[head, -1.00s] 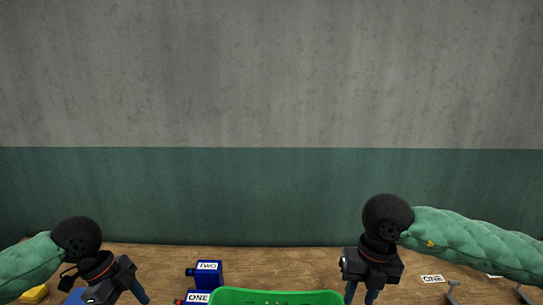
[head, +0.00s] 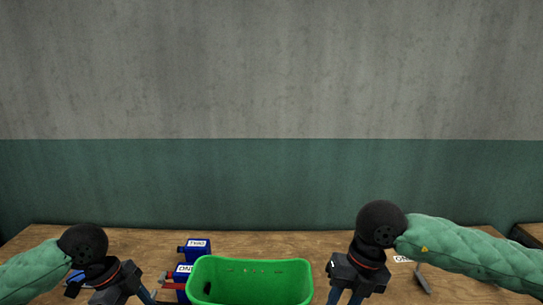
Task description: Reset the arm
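My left gripper (head: 143,296) hangs at the lower left with its fingertips cut off by the bottom edge, so its opening cannot be judged. My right gripper (head: 346,296) points down just right of the green bin. Its two blue fingers stand apart with nothing seen between them, and their tips are at the picture's lower edge. Both arms, in green padded sleeves, reach in from the sides.
A green bin (head: 250,265) stands between the grippers, with a small dark item inside. Left of it are a blue press labelled TWO (head: 196,252) and one labelled ONE (head: 184,269). A label (head: 403,259) and grey handle (head: 422,279) lie right on the wooden table (head: 290,241).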

